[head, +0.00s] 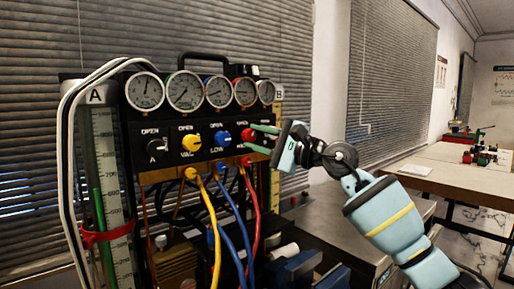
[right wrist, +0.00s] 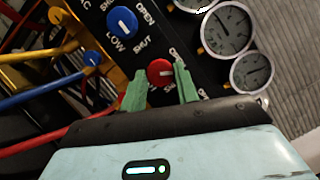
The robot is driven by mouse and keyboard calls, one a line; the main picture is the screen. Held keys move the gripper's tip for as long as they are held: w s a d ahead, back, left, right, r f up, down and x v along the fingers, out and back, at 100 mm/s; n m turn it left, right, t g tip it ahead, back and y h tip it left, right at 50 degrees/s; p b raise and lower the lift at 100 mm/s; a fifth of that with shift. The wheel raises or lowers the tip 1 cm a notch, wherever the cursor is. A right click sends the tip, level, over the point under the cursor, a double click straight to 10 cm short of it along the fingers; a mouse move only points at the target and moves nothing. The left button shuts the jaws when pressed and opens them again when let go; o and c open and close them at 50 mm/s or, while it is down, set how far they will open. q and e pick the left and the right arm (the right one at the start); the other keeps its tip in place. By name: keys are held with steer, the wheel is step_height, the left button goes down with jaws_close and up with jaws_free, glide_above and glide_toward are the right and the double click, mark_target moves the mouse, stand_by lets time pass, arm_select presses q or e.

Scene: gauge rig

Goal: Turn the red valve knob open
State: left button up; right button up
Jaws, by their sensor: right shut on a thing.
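The red valve knob (head: 248,135) is at the right end of the row of knobs on the black gauge panel (head: 200,160). In the right wrist view the red knob (right wrist: 160,72) sits between the two green fingers, with a pale mark on its face. My right gripper (head: 258,139) reaches the panel from the right; it also shows in the right wrist view (right wrist: 161,84). It is shut on the red knob. The fingers hide part of the lettering around the knob. My left gripper is not in view.
A blue knob (head: 222,138), a yellow knob (head: 191,143) and a black knob (head: 157,150) line the panel to the left. Several gauges (head: 185,91) stand above. Yellow, blue and red hoses (head: 256,215) hang below. A table (head: 470,172) stands at the right.

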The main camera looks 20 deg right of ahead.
steer(key=n, duration=0.1)
steer(key=n+g, duration=0.1)
steer(key=n, duration=0.1)
steer(key=shift+d+r, duration=0.1)
steer(key=shift+r, duration=0.1)
steer(key=n+g+p, duration=0.1)
steer(key=n, duration=0.1)
steer(key=shift+r+n+h, duration=0.15)
steer(key=shift+n+h, duration=0.15)
steer(key=shift+h, duration=0.1)
steer(key=shift+n, duration=0.5)
steer(key=o, duration=0.9)
steer(key=shift+o, duration=0.3)
